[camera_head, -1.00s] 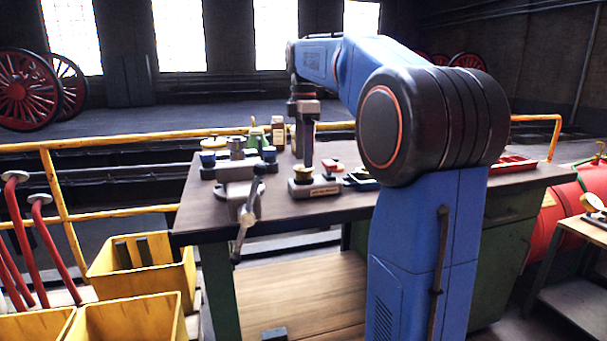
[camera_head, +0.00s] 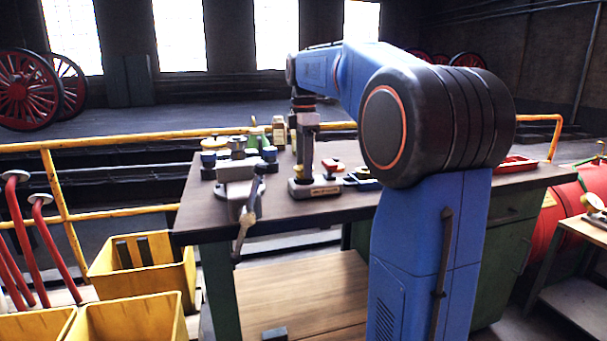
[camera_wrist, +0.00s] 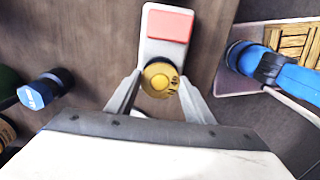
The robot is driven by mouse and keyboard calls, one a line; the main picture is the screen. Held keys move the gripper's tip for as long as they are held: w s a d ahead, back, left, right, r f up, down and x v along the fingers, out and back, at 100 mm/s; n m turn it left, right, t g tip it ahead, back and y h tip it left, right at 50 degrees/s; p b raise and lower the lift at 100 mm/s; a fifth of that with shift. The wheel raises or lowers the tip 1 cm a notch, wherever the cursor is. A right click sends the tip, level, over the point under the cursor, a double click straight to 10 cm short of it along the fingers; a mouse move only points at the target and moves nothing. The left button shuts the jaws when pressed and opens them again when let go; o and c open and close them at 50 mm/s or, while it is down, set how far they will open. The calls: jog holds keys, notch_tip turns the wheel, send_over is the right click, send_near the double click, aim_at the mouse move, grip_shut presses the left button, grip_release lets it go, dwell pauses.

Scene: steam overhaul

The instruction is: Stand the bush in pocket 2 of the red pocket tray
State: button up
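The bush appears to be the round brass-coloured piece (camera_wrist: 158,82) on a pale stand (camera_wrist: 165,48) with a red pad. My gripper (camera_wrist: 161,76) has one finger on each side of it, close to its sides, with the brass top showing between them. In the head view my gripper (camera_head: 306,172) points down at the small labelled stand (camera_head: 316,191) on the bench, and hides the bush there. The red pocket tray (camera_head: 517,164) lies at the right end of the bench, partly behind my arm; its pockets cannot be made out.
A vice (camera_head: 238,178) stands at the bench's left front corner. Bottles (camera_head: 278,133) and small blue-topped items stand behind it. In the wrist view a blue-handled tool (camera_wrist: 285,72) lies close on the right and a blue-capped item (camera_wrist: 42,92) on the left.

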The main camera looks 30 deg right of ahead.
jog(key=shift+r, duration=2)
jog(key=shift+s, duration=0.1)
